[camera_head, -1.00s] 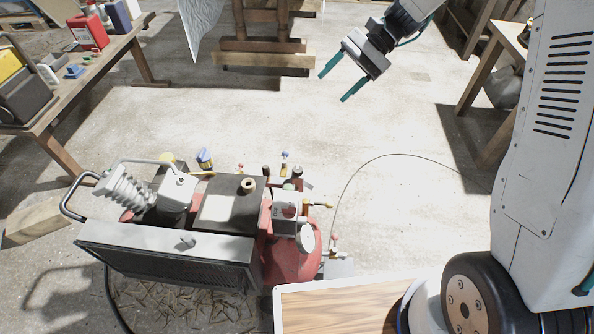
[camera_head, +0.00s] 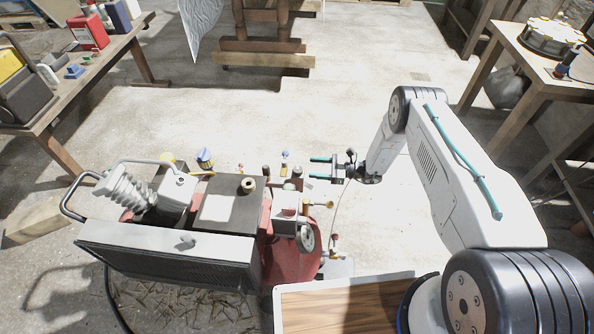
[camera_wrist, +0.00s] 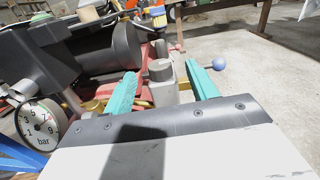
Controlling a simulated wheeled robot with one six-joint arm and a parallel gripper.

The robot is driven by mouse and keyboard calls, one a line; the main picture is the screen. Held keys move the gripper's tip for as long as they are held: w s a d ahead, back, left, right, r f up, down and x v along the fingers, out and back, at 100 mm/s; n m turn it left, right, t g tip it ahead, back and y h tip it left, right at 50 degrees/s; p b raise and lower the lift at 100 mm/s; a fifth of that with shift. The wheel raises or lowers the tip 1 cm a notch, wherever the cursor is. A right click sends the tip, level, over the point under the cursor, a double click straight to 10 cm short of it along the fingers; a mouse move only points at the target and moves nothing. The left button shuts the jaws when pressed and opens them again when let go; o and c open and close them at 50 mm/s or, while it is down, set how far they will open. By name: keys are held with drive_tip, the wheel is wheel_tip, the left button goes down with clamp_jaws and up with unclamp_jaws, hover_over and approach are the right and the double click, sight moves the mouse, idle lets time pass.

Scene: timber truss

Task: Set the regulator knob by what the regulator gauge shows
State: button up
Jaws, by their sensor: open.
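My gripper (camera_head: 312,167) is open beside the red compressor (camera_head: 285,262), its teal fingers pointing left toward the fittings. In the wrist view a grey capped cylinder (camera_wrist: 161,84) shows between the fingers; I cannot tell whether it is the regulator knob, or whether a finger touches it. A large dark cylinder (camera_wrist: 108,50) lies to the left of the fingers. A round white gauge (camera_wrist: 40,124) marked "bar" is at the wrist view's left edge, with a reddish needle partly visible; its exact reading is too small to tell. A gauge also shows in the head view (camera_head: 307,238).
A blue ball-ended lever (camera_wrist: 219,63) is just right of the right finger. Brass-coloured fittings (camera_head: 316,204) stick out of the compressor's right side. A wood-topped surface (camera_head: 345,305) is in front.

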sight(303, 171)
drive_tip(key=shift+s+f+m, duration=0.25)
drive_tip(key=shift+f+m, duration=0.05)
drive_tip(key=shift+f, duration=0.5)
drive_tip(key=shift+a+f+t, duration=0.15)
drive_tip(key=shift+f+t, duration=0.05)
drive_tip(key=shift+t, duration=0.1)
drive_tip(key=x, duration=0.7)
drive_tip(key=shift+a, duration=0.2)
drive_tip(key=c, duration=1)
